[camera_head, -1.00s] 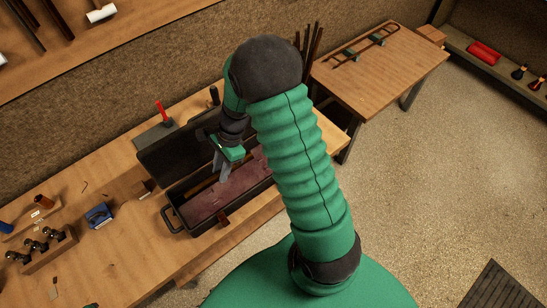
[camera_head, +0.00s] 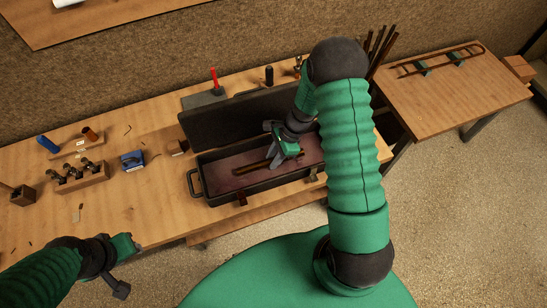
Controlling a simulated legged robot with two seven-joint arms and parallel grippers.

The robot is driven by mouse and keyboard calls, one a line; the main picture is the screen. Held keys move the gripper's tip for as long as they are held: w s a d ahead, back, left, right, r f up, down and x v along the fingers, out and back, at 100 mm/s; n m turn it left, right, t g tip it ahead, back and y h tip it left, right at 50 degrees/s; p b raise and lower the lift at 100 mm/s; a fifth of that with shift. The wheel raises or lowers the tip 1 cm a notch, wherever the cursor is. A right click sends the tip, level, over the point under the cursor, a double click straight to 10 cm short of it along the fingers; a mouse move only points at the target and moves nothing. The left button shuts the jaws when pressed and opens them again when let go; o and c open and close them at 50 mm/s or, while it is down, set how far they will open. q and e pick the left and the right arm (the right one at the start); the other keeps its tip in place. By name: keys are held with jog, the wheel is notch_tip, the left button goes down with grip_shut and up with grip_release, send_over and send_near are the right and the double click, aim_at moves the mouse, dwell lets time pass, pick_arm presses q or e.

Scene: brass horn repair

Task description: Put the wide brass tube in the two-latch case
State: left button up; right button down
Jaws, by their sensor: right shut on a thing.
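The two-latch case (camera_head: 262,190) stands open on the workbench, with its dark lid (camera_head: 225,125) raised behind it and brown latches on its front edge. It has a dull red lining. A thin brown tube (camera_head: 252,168), which looks like the brass tube, lies along the inside of the case. My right gripper (camera_head: 275,162) reaches down into the case and is shut on this tube; its fingers hide part of it. My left gripper (camera_head: 128,246) is over the front edge of the bench, away from the case; its fingers are not clear.
A red-handled tool (camera_head: 215,82) stands on a grey block behind the case. A blue item (camera_head: 132,160) and a wooden rack (camera_head: 82,176) sit to the left. A side table (camera_head: 440,90) holds a long bent tube (camera_head: 440,60) on green supports.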

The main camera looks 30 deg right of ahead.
jog(key=c, duration=1.4)
grip_release()
jog(key=shift+d+f, duration=0.1)
jog(key=shift+c, duration=0.2)
jog(key=shift+o, duration=1.3)
jog(key=shift+a, duration=0.2)
jog(key=shift+w+a+r, duration=0.1)
jog(key=shift+a+r, duration=0.1)
jog(key=shift+a, duration=0.5)
jog(key=v, duration=0.3)
jog(key=d+v, duration=0.1)
jog(key=v, duration=0.3)
jog(key=shift+d, duration=0.2)
pick_arm(q)
jog(key=shift+w+a+f, duration=0.1)
jog(key=shift+a+f, duration=0.05)
jog(key=shift+a, duration=0.25)
pick_arm(e)
jog(key=shift+s+a+r+n+t+h, duration=0.25)
jog(key=shift+s+a+r+n+h, duration=0.95)
jog(key=shift+n, duration=2.3)
jog(key=shift+s+a+r+n+t+h, duration=0.3)
jog(key=shift+s+a+r+n, duration=1.7)
jog(key=shift+n, duration=1.5)
jog(key=shift+s+a+r+n+t+h, duration=0.25)
jog(key=shift+s+a+r+n+h, duration=0.65)
jog(key=shift+a+r+n, duration=1.45)
